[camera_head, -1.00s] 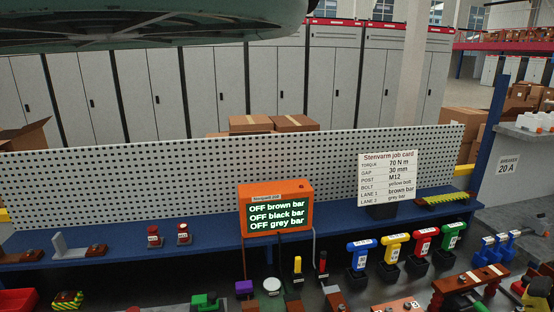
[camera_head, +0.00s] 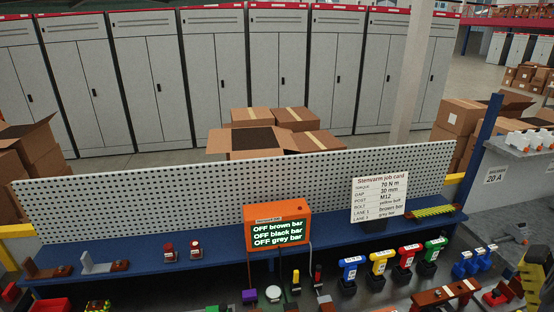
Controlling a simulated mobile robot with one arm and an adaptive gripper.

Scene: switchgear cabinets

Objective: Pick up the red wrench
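The red wrench (camera_head: 407,255) has a red T-shaped head with a white label and stands upright in a black holder on the bench. It is in a row with a blue wrench (camera_head: 350,267) and a yellow wrench (camera_head: 379,260) on its left and a green wrench (camera_head: 434,248) on its right. My gripper is not in view, so its distance from the red wrench cannot be told.
An orange display box (camera_head: 277,229) stands left of the wrenches. A job card (camera_head: 379,200) stands behind them, before a white perforated panel (camera_head: 130,195). A brown bar assembly (camera_head: 445,292) lies in front.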

